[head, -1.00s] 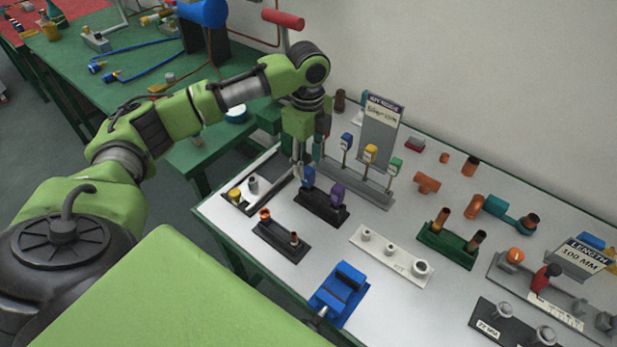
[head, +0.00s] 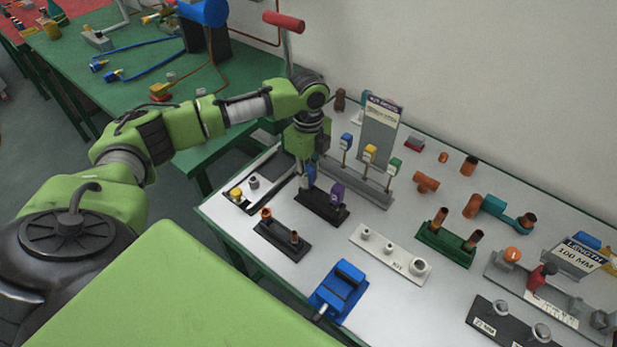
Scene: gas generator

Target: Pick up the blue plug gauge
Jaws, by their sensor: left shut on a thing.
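The blue plug gauge (head: 311,174) stands at the left end of a small black stand (head: 320,208), mostly hidden by my gripper. My left gripper (head: 307,181) points down over it and is shut on it. The fingers cover most of the gauge, so I cannot tell whether its lower end is still in the stand. My right gripper is not in view.
Behind the gripper is a rack with blue, yellow (head: 370,152) and green-topped gauges and a grey sign (head: 379,128). In front are a dark stand with copper fittings (head: 282,240), a white block (head: 390,254) and a blue vise (head: 340,288).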

